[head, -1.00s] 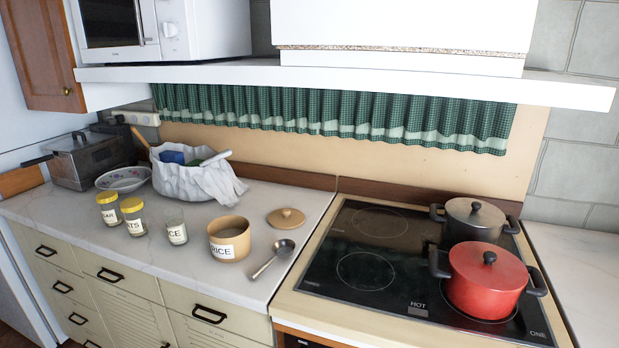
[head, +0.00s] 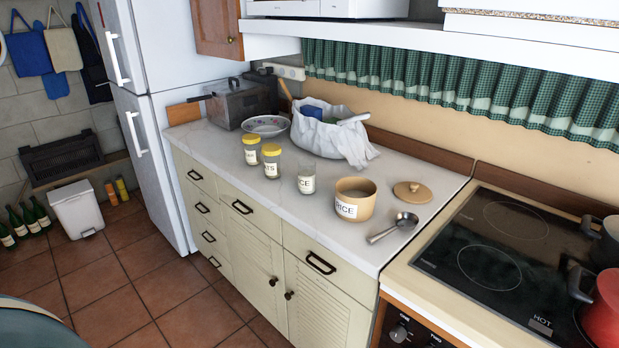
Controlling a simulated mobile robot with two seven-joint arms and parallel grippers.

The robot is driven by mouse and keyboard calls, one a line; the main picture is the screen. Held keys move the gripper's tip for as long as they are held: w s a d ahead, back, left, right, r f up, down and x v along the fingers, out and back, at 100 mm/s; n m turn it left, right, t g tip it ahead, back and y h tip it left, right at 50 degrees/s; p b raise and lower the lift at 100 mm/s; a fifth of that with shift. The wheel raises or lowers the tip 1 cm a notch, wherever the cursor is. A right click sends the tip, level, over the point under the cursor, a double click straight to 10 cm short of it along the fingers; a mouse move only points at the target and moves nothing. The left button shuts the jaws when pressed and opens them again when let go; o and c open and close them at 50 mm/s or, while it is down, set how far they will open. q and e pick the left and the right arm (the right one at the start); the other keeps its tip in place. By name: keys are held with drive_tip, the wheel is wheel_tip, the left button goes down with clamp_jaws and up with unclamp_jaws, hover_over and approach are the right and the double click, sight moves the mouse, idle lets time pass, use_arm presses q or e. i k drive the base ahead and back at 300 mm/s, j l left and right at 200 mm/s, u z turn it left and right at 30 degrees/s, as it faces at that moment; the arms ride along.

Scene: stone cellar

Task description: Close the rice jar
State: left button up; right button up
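A tan round pot (head: 369,205) labelled RICE stands open and upright on the white counter. A matching tan lid with a knob (head: 413,191) lies on the counter behind it to the right, apart from it. A clear glass jar (head: 306,180) stands left of the pot, with no lid visible on it; its label is partly turned away and reads "CE". Two jars with yellow lids on stand further left: one (head: 251,152) with a hard-to-read label, one (head: 271,162) with a label ending "TS". Neither of my grippers is in view.
A metal ladle (head: 393,227) lies in front of the lid. A white sack (head: 327,135), a patterned bowl (head: 264,126) and a grey metal box (head: 240,103) stand behind. The stove (head: 500,250) with a red pot (head: 603,312) is at right. Tiled floor (head: 135,275) lies open at left.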

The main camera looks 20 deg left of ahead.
sight(307, 168)
drive_tip(key=k+j+u, duration=0.1)
drive_tip(key=j+u, duration=0.3)
drive_tip(key=k+j+u, duration=0.1)
drive_tip(key=j+u, duration=0.15)
drive_tip(key=u, duration=0.2)
drive_tip(key=i+j+z, duration=0.1)
drive_tip(key=z, duration=0.35)
drive_tip(key=i+j+z, duration=0.1)
drive_tip(key=j+z, duration=0.15)
drive_tip(key=z, duration=0.15)
drive_tip(key=j+z, duration=0.2)
drive_tip(key=z, duration=0.25)
drive_tip(key=i+j+z, duration=0.1)
drive_tip(key=j+z, duration=0.4)
drive_tip(key=j, duration=1.3)
drive_tip(key=j+z, duration=0.15)
drive_tip(key=j, duration=0.55)
drive_tip(key=k+j, duration=0.15)
drive_tip(key=j, duration=0.55)
